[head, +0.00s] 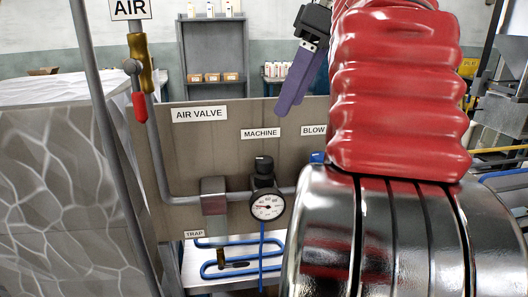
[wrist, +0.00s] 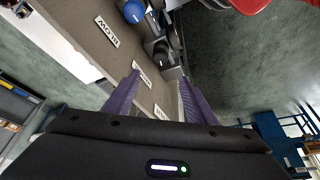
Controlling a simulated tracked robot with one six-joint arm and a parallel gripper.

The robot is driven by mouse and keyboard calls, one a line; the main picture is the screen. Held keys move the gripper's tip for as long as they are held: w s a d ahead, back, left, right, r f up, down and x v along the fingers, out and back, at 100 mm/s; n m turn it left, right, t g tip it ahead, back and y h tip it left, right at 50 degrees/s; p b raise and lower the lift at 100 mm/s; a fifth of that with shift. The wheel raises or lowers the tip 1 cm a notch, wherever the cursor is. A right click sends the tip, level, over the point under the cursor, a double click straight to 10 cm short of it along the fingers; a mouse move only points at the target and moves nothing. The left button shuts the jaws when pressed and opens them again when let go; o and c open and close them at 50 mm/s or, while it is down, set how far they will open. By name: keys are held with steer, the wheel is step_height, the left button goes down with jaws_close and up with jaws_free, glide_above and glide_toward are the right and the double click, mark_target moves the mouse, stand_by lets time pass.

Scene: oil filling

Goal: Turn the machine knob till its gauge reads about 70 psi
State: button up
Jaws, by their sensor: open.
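The machine regulator has a black knob (head: 264,164) on top, below and right of the MACHINE label (head: 261,133) on the panel. Its round white gauge (head: 267,206) faces me. A black knob (wrist: 160,49), likely the machine one, lies beyond the fingertips.
A blue knob (wrist: 133,12) by the BLOW label (wrist: 107,31) sits close to the machine knob. The panel (head: 215,150) stands behind, with a grey pipe and a red-handled air valve (head: 139,105) at left. A shelf (head: 212,50) stands farther back.

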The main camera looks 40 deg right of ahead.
mark_target(264, 158)
steer(key=shift+x, duration=6.8)
steer(key=shift+w, duration=0.15)
steer(key=c, duration=1)
